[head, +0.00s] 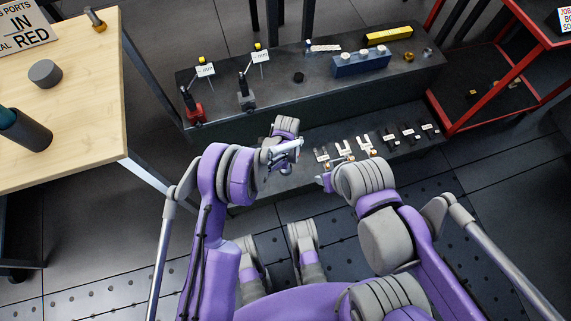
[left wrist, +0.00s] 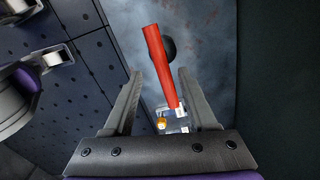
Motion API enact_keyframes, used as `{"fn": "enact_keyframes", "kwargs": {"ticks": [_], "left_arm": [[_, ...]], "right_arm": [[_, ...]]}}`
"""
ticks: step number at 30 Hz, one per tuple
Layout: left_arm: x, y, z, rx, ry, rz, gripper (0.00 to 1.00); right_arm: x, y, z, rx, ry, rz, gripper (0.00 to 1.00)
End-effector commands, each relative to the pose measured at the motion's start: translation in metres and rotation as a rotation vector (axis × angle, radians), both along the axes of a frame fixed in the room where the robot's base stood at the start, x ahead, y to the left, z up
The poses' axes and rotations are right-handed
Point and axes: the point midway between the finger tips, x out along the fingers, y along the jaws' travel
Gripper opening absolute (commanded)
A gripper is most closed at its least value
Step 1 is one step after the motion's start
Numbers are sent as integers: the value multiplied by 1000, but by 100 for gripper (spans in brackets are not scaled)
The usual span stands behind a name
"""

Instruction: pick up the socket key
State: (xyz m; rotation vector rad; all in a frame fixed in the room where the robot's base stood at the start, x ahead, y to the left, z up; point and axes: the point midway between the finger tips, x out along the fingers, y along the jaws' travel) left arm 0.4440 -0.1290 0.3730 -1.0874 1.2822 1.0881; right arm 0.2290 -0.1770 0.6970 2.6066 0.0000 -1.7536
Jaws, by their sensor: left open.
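In the left wrist view a straight red bar (left wrist: 161,65), which I take to be the socket key, points away between my left fingers. A dark round part (left wrist: 169,48) shows beside it, and a clear block with a small brass piece (left wrist: 161,123) lies at its near end. My left gripper (left wrist: 160,76) is open, with one finger on each side of the bar; whether either touches it I cannot tell. In the head view my left gripper (head: 290,146) is over the lower step, and the red bar is not visible there. My right gripper (head: 324,180) is mostly hidden by its own wrist.
The dark lower step carries a row of small labelled parts (head: 345,149). The upper step (head: 290,100) holds two labelled devices, a blue block (head: 361,63) and a yellow box (head: 390,35). A wooden table (head: 85,110) stands left, a red frame (head: 490,105) right.

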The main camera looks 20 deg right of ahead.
Motion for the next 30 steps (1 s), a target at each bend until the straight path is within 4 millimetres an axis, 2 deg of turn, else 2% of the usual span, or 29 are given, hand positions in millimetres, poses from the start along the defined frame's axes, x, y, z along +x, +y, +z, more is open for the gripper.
{"fn": "enact_keyframes", "kwargs": {"ticks": [10,18,27,30], "left_arm": [[5,0,-47,0,0,1,57],[5,0,-49,0,-1,1,56],[5,0,-49,0,-1,1,2],[5,0,-49,0,-1,1,0]], "right_arm": [[2,0,-14,0,4,0,50],[2,0,-14,0,4,0,50],[2,0,-14,0,4,0,50],[2,0,-14,0,4,0,50]]}}
